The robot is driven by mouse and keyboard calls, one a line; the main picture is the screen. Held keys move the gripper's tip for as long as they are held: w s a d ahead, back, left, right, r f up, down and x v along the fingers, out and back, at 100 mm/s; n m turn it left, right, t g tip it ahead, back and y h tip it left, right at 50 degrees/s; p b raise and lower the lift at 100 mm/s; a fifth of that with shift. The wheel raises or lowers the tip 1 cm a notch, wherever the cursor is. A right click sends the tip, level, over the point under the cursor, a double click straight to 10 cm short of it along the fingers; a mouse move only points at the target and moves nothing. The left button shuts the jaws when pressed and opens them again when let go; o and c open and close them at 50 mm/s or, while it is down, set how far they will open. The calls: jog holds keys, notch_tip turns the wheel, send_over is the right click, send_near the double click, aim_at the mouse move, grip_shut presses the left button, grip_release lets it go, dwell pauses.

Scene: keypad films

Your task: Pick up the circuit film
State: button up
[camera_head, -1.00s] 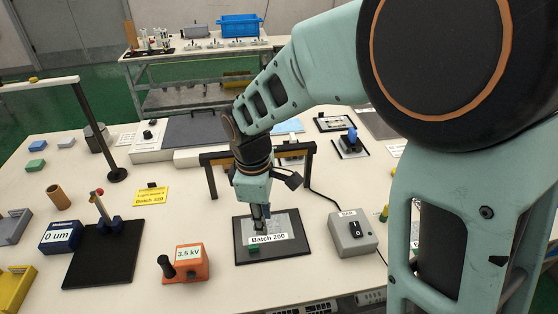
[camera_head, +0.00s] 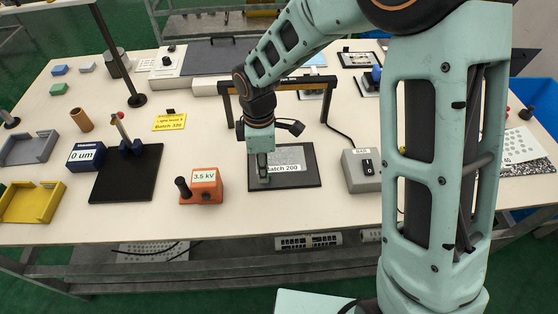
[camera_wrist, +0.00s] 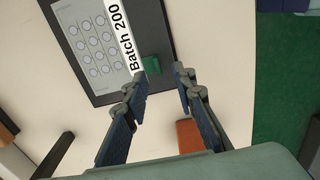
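The circuit film (camera_head: 290,156) is a grey sheet with rows of pale circles, lying on a black board; it also shows in the wrist view (camera_wrist: 88,45). A white "Batch 200" label (camera_head: 288,168) runs along its near edge. A small green tab (camera_wrist: 151,64) sits beside the label in the wrist view. My gripper (camera_head: 263,177) points down over the label's left end and hides part of it. In the wrist view its fingers (camera_wrist: 163,72) are apart and empty, with the green tab just ahead of the left fingertip. Contact cannot be told.
The black board (camera_head: 313,181) has a grey switch box (camera_head: 362,170) on its right and an orange 3.5 kV box (camera_head: 207,184) on its left. A dark gantry frame (camera_head: 228,108) stands behind. The table's front edge is close, with bare tabletop between.

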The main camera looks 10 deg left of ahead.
jog(key=shift+w+f, duration=0.1)
jog(key=shift+f, duration=1.3)
grip_shut()
jog(key=shift+r, duration=0.1)
